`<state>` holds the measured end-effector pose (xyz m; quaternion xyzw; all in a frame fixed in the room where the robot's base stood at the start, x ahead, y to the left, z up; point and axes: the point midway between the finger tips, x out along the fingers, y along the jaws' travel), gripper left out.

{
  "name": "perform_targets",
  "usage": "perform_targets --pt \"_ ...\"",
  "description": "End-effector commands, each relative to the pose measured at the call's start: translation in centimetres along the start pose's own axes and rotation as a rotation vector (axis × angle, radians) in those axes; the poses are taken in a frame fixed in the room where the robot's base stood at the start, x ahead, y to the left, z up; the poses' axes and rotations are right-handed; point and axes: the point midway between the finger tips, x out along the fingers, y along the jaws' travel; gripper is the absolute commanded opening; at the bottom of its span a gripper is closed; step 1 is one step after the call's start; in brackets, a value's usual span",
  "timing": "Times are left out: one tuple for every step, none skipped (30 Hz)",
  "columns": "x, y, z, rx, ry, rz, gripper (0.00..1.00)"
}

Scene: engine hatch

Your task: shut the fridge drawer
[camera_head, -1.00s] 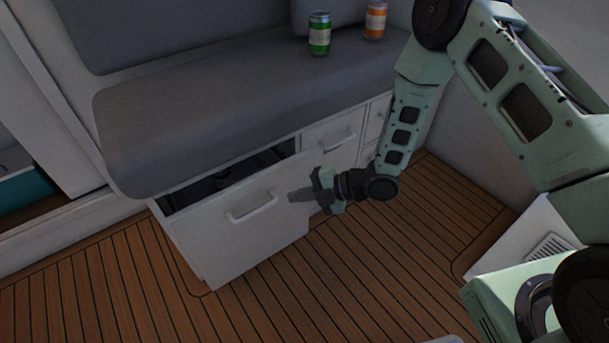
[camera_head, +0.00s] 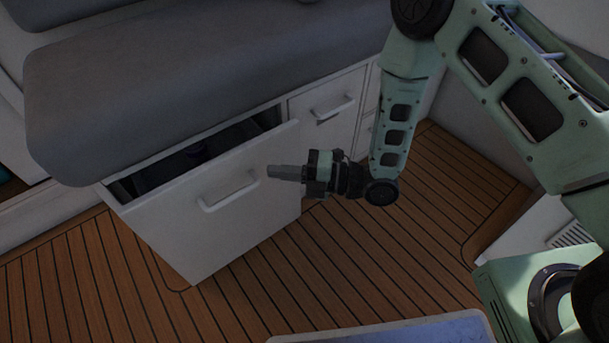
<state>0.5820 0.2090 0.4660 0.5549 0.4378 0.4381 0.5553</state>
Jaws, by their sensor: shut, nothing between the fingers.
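The fridge drawer (camera_head: 240,229) is a white-fronted drawer under the grey bench, pulled partly out, with its dark inside showing along the top. Its white handle (camera_head: 229,192) is on the upper part of the front. My gripper (camera_head: 268,171) is shut and empty. It points left, over the right part of the drawer front in the picture, just right of the handle. I cannot tell whether its tips touch the front. Something dark and hard to make out lies inside the drawer.
The grey bench cushion (camera_head: 200,70) overhangs the drawer. A smaller closed drawer (camera_head: 327,104) with its own handle is to the right. The wooden floor (camera_head: 300,260) in front is clear. A pale blue-topped surface (camera_head: 390,334) shows at the bottom edge.

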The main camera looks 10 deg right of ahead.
Motion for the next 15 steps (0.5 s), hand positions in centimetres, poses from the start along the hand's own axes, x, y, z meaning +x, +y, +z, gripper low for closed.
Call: perform_targets --pt "1.1 -0.2 0.0 -0.003 0.003 0.004 0.00" --pt "1.6 -0.2 0.0 -0.003 0.002 0.003 0.00" --pt "2.2 -0.2 0.3 -0.004 0.001 0.003 0.00" --pt "2.5 -0.2 0.8 -0.005 0.000 0.003 0.00" --pt "2.8 -0.2 1.1 -0.004 0.000 0.003 0.00" --pt "3.2 -0.2 1.5 -0.004 0.000 0.002 0.00" --pt "3.4 -0.2 1.8 -0.003 0.000 0.003 0.00" --pt "3.6 -0.1 2.0 -0.002 0.000 0.003 0.00" --pt "3.9 -0.1 2.3 -0.002 0.000 0.002 0.00" --pt "4.0 -0.1 2.4 -0.002 0.000 0.002 0.00" --pt "4.2 -0.1 2.5 -0.001 0.000 0.001 0.00" --pt "4.3 -0.1 2.7 0.000 0.000 0.001 0.00" --pt "4.4 0.0 2.8 0.000 -0.001 0.001 0.00" --pt "4.4 0.0 2.8 0.000 -0.001 0.001 0.00" --pt "4.5 0.0 2.9 0.001 -0.001 0.001 0.00"
